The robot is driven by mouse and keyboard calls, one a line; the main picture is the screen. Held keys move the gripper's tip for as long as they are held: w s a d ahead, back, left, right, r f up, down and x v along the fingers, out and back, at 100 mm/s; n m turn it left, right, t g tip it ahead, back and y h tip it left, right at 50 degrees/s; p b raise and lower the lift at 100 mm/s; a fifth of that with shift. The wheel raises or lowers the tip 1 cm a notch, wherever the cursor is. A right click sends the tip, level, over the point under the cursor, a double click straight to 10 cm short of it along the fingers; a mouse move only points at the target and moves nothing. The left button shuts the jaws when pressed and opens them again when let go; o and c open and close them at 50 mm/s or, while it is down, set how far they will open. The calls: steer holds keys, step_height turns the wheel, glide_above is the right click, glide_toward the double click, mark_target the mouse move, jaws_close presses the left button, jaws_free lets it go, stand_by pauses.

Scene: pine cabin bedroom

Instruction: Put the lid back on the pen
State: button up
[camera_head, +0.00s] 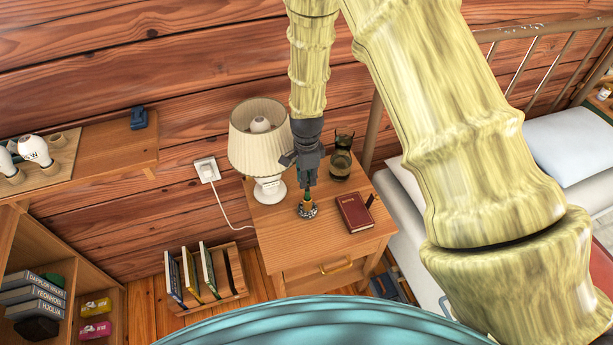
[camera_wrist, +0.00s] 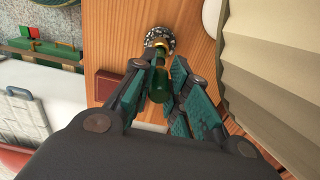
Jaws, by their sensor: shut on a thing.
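My gripper (camera_head: 307,183) points down over the nightstand (camera_head: 272,222), shut on a slim green piece (camera_wrist: 158,86) that looks like the pen's lid. Directly below it, a round black-and-white speckled stand (camera_head: 307,211) with a gold upper part sits on the nightstand top; the stand also shows in the wrist view (camera_wrist: 160,36). The green piece lines up closely with the gold part. I cannot tell whether the two touch. The pen itself is not clearly distinguishable; fingers and the green piece hide part of this area.
A lamp (camera_head: 260,140) with a cream shade stands left of my gripper. A dark glass vessel (camera_head: 341,162) stands behind to the right. A red book (camera_head: 354,213) lies right of the stand, with a small dark item (camera_head: 371,199) beside it. The nightstand's front is clear.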

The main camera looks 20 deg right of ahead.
stand_by(0.3)
steer(key=o, duration=0.8)
steer(key=o, duration=0.5)
steer(key=shift+c, duration=0.2)
steer(key=shift+r, duration=0.1)
steer(key=shift+r+p, duration=2.5)
steer(key=shift+r, duration=0.95)
